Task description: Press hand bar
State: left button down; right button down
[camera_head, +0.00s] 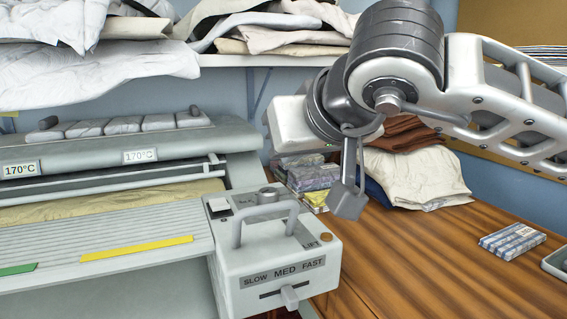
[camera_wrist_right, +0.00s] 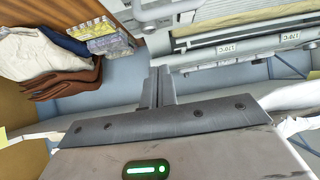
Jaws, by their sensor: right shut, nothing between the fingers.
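The rotary ironer (camera_head: 110,240) fills the left of the head view, with a yellow-covered roller (camera_head: 110,198). A grey bar (camera_head: 110,183) runs along the front above the roller; it also shows in the right wrist view (camera_wrist_right: 225,57). At the ironer's right end is a control box (camera_head: 275,255) with an arched handle (camera_head: 265,212) on top and a speed lever (camera_head: 290,297) in front. My right gripper (camera_head: 348,203) is shut and empty, pointing down, right of the box and apart from the bar. Its shut fingers show in the wrist view (camera_wrist_right: 162,75). My left gripper is out of view.
A wooden table (camera_head: 430,260) stands to the right, with folded cloths (camera_head: 415,180) at its back and a striped packet (camera_head: 512,240) on the right. A shelf (camera_head: 275,60) of crumpled linens hangs above. The table's front is largely clear.

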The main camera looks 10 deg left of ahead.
jog(key=shift+v, duration=1.35)
jog(key=shift+r, duration=0.1)
